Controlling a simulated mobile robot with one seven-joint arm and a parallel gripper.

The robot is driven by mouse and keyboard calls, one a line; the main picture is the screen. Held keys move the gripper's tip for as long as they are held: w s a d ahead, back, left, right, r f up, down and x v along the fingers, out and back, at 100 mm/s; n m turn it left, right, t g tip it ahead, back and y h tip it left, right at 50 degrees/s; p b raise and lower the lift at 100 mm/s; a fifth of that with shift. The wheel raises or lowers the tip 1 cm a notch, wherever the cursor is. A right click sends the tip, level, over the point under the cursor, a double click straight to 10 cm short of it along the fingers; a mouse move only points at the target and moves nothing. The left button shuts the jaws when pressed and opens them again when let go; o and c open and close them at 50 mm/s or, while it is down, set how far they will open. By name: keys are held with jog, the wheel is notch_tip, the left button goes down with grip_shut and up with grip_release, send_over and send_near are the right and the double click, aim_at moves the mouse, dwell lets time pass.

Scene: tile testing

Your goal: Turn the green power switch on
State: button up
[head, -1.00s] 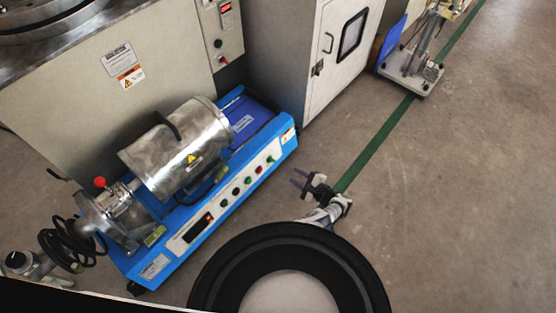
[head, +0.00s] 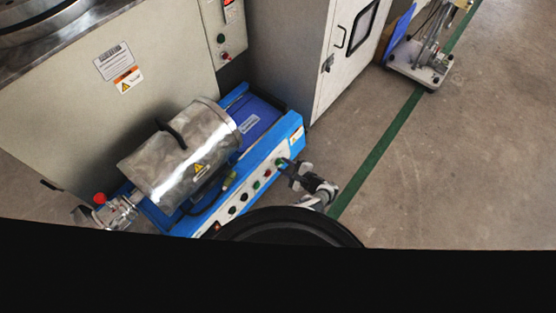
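The blue machine (head: 297,140) carries a row of buttons along its white front panel. A small green patch (head: 281,162) shows at the panel's right end, beside my gripper tips, where a green switch sits. My gripper (head: 287,167) is at this right end, pointing left at the panel and partly covering the switch. I cannot tell whether it touches the switch. The fingers are small and dark, and their opening cannot be made out. No label is readable, nor whether the switch is on.
A metal cylinder (head: 180,158) with a dark handle lies on the machine. A grey cabinet (head: 330,105) stands behind it. The floor (head: 460,170) at right is clear. My own dark body covers the bottom.

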jog(key=shift+w+a+f, duration=0.15)
jog(key=shift+w+a, duration=0.2)
jog(key=shift+a, duration=0.1)
jog(key=c, duration=0.6)
